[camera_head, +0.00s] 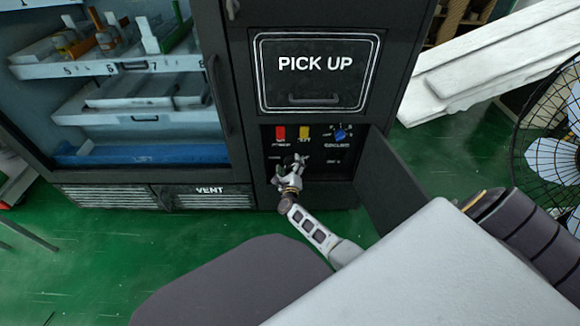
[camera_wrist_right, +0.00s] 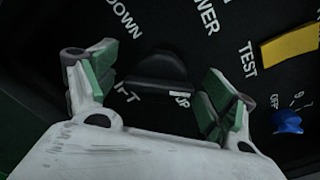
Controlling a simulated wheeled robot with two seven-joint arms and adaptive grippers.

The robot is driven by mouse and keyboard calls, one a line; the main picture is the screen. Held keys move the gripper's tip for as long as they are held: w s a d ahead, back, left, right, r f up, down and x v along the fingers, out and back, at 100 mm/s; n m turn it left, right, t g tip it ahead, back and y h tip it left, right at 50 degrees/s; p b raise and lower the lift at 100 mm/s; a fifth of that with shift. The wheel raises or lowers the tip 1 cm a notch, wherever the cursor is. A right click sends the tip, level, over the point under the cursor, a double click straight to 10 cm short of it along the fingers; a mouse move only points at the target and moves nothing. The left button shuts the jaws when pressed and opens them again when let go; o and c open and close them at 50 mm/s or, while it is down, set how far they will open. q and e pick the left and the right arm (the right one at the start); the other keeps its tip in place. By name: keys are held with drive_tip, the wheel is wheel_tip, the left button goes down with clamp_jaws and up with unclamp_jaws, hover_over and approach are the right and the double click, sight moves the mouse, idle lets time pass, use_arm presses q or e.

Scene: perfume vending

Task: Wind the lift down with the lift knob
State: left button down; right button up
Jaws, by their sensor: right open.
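The lift knob (camera_wrist_right: 158,70) is a black knob on the dark control panel, with DOWN, UP and LIFT lettering around it in the right wrist view. A small white mark shows beside it near UP. My right gripper (camera_wrist_right: 160,82) is open, with one green-padded finger on each side of the knob; I cannot tell whether either finger touches it. In the head view my right gripper (camera_head: 291,165) is at the lower left of the open panel recess and mostly hides the knob. The blue lift (camera_head: 140,153) lies at the bottom of the glass cabinet. My left gripper is not in view.
The panel also has a red switch (camera_head: 280,133), a yellow switch (camera_head: 305,132) and a blue knob (camera_head: 340,135). The open panel door (camera_head: 393,185) stands right of my forearm. The PICK UP hatch (camera_head: 315,75) is above. A wire-cage fan (camera_head: 555,125) stands at right.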

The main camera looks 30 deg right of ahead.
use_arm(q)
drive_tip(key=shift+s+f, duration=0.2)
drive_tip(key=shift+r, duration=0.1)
use_arm(e)
drive_tip(key=c, duration=1)
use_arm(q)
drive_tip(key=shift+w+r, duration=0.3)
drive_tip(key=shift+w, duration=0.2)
use_arm(e)
drive_tip(key=shift+c, duration=0.3)
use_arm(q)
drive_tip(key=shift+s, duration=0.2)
use_arm(e)
drive_tip(key=shift+n, duration=0.4)
